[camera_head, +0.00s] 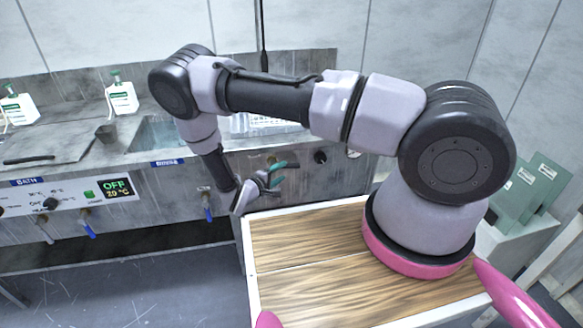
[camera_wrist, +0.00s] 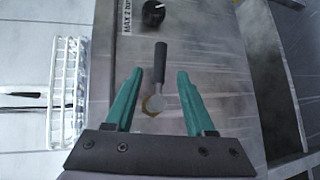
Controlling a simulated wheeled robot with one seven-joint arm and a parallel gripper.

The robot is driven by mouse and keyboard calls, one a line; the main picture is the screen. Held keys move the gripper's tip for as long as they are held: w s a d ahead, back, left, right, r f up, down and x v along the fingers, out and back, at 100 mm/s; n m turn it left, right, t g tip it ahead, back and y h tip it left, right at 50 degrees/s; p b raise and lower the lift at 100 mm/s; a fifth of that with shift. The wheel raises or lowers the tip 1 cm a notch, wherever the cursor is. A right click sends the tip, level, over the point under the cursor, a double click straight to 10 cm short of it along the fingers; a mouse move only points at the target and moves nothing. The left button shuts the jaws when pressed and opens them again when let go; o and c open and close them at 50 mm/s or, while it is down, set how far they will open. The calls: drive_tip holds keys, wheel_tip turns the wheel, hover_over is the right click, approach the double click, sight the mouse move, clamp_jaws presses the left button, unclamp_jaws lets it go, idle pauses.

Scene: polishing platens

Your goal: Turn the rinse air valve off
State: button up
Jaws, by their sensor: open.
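The valve (camera_wrist: 158,103) has a dark lever grip on a pale metal shank, with a brass-coloured base, on the grey front panel. In the wrist view the lever points up the picture, towards a black knob. My gripper (camera_wrist: 159,74) is open, with one teal finger on each side of the lever in that view. No contact shows, and I cannot tell how far the tips are from the panel. In the head view my gripper (camera_head: 280,173) is at the bench front below the sink, and it mostly hides the valve.
The black knob (camera_head: 320,157) sits right of the valve, also in the wrist view (camera_wrist: 152,13). A gauge (camera_head: 354,154) is farther right. A white wire rack (camera_wrist: 68,95) lies left in the wrist view. A blue-handled tap (camera_head: 208,207) hangs left of my gripper.

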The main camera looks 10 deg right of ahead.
sight(289, 167)
drive_tip(key=x, duration=0.7)
drive_tip(key=shift+w+d, duration=0.15)
clamp_jaws()
idle(1.2)
